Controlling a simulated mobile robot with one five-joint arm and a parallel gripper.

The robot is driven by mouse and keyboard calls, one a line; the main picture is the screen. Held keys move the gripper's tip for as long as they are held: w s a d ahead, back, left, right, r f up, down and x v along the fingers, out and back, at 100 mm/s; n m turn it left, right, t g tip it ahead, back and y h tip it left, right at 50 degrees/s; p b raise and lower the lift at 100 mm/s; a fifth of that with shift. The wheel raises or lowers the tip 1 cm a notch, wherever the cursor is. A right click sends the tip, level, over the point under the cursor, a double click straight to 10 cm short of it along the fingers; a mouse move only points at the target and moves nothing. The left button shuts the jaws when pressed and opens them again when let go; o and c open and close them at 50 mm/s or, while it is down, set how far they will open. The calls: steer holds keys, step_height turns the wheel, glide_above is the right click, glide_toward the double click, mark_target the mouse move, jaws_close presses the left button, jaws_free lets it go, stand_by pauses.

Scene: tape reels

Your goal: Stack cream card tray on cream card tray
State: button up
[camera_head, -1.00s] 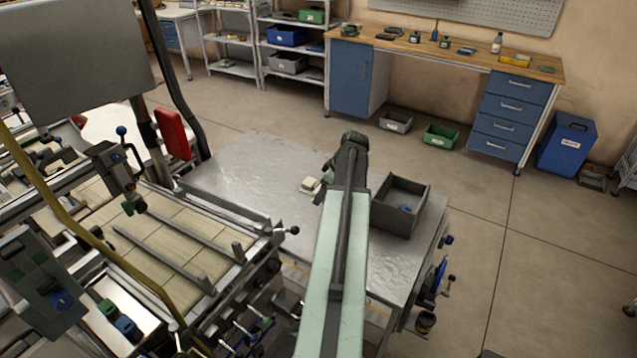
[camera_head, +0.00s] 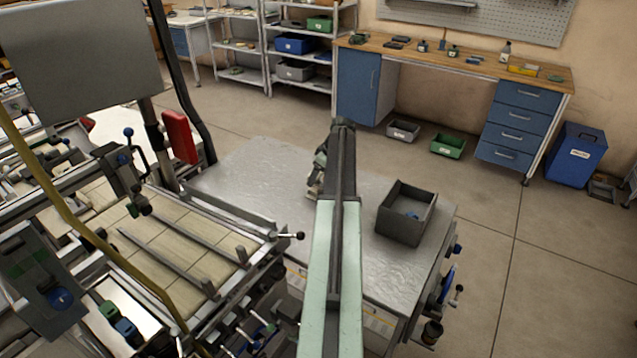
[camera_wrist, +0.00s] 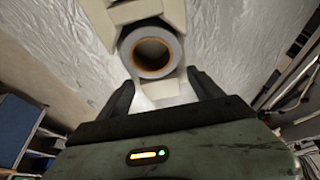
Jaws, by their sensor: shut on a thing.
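In the wrist view, my gripper (camera_wrist: 160,80) has its two dark fingers on either side of cream card (camera_wrist: 160,91) and is shut on it. This looks like a cream card tray carrying a grey tape reel (camera_wrist: 134,64) with an orange-rimmed core. More cream card (camera_wrist: 150,12) shows beyond the reel; I cannot tell whether it is the same tray or a second one. In the head view, my gripper (camera_head: 318,180) is over the left middle of the metal table, and a small cream edge (camera_head: 314,191) shows beside it. My arm hides much of that spot.
A dark grey open bin (camera_head: 405,225) with a blue item inside stands right of my arm on the metal table (camera_head: 260,165). The table's left rear is clear. A machine with rails (camera_head: 180,245) and a knobbed lever borders the table at left.

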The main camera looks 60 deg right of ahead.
mark_target(319, 182)
steer(key=shift+f+b, duration=1.4)
steer(key=shift+f, duration=0.45)
steer(key=o, duration=1.5)
steer(key=shift+r, duration=0.1)
steer(key=shift+o, duration=0.2)
steer(key=p+v, duration=1.1)
steer(key=v, duration=0.1)
steer(key=shift+p, duration=0.3)
steer(key=shift+s+r, duration=0.1)
